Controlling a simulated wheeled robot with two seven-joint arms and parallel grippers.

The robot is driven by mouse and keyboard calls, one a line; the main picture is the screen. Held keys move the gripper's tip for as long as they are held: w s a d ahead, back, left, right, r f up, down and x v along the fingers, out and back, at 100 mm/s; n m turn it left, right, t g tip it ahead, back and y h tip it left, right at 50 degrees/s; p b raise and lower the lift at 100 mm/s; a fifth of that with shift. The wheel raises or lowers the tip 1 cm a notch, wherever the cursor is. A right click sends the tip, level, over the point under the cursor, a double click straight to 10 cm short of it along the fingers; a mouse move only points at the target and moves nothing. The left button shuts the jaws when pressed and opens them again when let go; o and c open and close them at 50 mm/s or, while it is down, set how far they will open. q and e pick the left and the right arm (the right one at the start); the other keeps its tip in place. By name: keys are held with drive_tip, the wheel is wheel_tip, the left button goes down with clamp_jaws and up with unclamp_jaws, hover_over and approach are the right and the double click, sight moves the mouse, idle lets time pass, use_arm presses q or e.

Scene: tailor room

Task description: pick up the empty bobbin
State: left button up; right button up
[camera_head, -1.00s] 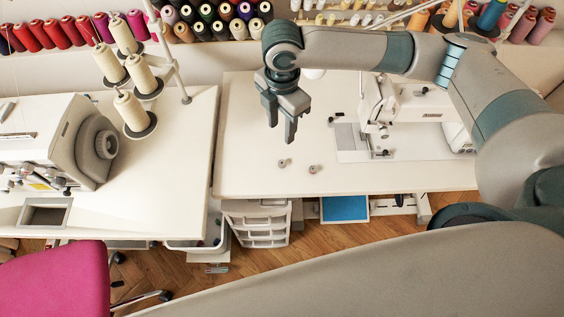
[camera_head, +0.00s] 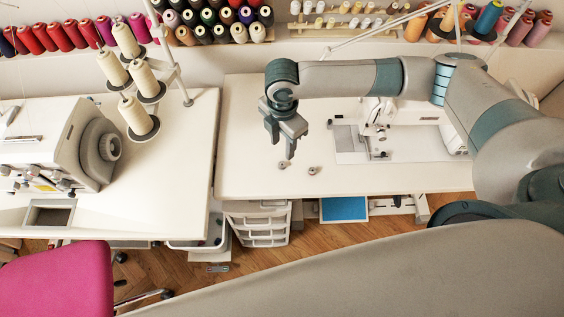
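Two small bobbins lie on the white sewing table, near its front left part. The left bobbin (camera_head: 282,165) looks plain grey. The right bobbin (camera_head: 312,170) shows a reddish tint. They are too small to tell for sure which is empty. My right gripper (camera_head: 283,147) points down just behind and above the left bobbin, its two fingers apart with nothing seen between them. It does not appear to touch either bobbin. My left gripper is out of view.
The sewing table (camera_head: 240,130) is clear around the bobbins. A white sewing machine (camera_head: 410,112) stands at its right. A serger (camera_head: 60,145) and cream thread cones (camera_head: 138,117) stand on the left table. Thread racks line the wall. A pink chair (camera_head: 55,285) is at front left.

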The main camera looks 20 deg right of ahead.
drive_tip(key=p, duration=0.1)
hover_over(282, 166)
drive_tip(key=shift+w+d+f, duration=0.1)
drive_tip(key=shift+f, duration=1.15)
drive_tip(key=shift+w+f, duration=0.1)
drive_tip(key=shift+f, duration=1.15)
drive_tip(key=shift+f+p, duration=0.35)
drive_tip(key=shift+p, duration=0.1)
wheel_tip(282, 166, down, 4)
drive_tip(key=shift+w+r+p, duration=0.1)
drive_tip(key=shift+p, duration=0.8)
drive_tip(key=shift+d+f, duration=0.1)
drive_tip(key=shift+f, duration=0.25)
clamp_jaws()
